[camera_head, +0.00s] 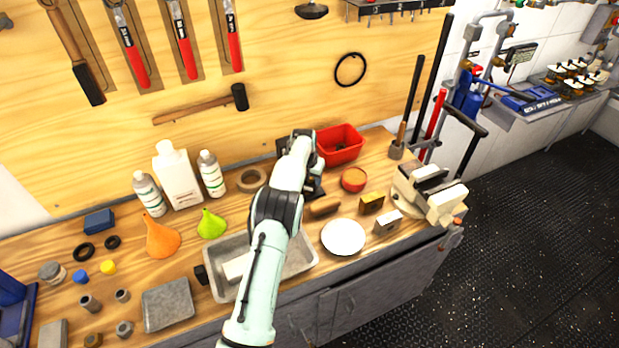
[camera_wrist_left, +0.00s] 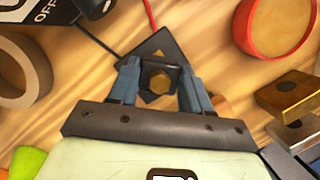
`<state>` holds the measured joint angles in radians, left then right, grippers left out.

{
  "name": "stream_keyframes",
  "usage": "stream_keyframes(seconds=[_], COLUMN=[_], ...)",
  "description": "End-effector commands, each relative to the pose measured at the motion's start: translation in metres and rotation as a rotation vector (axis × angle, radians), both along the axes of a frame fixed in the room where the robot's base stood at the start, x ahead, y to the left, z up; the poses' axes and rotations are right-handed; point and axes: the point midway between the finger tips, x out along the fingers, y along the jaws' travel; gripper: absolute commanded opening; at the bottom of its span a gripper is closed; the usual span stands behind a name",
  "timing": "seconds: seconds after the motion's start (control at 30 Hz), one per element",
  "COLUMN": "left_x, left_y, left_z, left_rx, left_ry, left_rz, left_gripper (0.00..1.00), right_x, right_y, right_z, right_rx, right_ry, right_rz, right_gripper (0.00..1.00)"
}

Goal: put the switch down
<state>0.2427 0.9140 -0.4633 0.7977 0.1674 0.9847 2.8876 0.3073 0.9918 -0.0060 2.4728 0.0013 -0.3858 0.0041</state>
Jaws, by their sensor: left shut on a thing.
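The switch (camera_wrist_left: 160,80) is a small dark block with a brass hexagonal face, seen in the left wrist view. My left gripper (camera_wrist_left: 160,88) is shut on it, one blue-grey finger on each side. A dark, diamond-turned square plate (camera_wrist_left: 158,42) shows just beyond the switch, over the wooden bench top; I cannot tell whether the two touch. In the head view my left gripper (camera_head: 311,168) is over the back middle of the bench (camera_head: 219,237), and my arm hides the switch there. My right gripper is in neither view.
A black item marked OFF (camera_wrist_left: 22,14) and a tape roll (camera_wrist_left: 14,72) lie left of the fingers. A round red container (camera_wrist_left: 278,26) and brass-topped block (camera_wrist_left: 290,90) lie right. A red bin (camera_head: 340,146) stands behind, a white plate (camera_head: 343,237) in front.

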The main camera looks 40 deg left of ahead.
Motion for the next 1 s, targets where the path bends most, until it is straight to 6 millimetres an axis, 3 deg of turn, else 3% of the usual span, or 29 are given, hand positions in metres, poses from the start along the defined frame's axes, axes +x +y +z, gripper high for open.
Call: stream_keyframes(seconds=[0.07,0.1,0.17,0.57,1.0], left_x=[-0.001,-0.001,-0.001,-0.002,-0.024], left_y=[0.001,0.001,0.001,0.001,-0.007], left_z=[-0.004,-0.004,-0.004,0.005,0.09], left_rx=[0.0,0.0,0.0,0.002,0.0], left_ry=[0.002,0.002,0.002,0.0,-0.002], left_rz=[0.001,0.001,0.001,0.002,0.001], left_gripper=[0.15,0.58,0.74,0.74,0.74], right_x=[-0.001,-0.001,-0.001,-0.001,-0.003], right_y=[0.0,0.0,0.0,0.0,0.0], right_z=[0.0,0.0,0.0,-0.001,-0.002], right_rx=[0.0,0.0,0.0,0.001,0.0], right_ry=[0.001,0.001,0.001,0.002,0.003], right_rz=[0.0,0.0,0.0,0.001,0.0], right_gripper=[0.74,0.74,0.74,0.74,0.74])
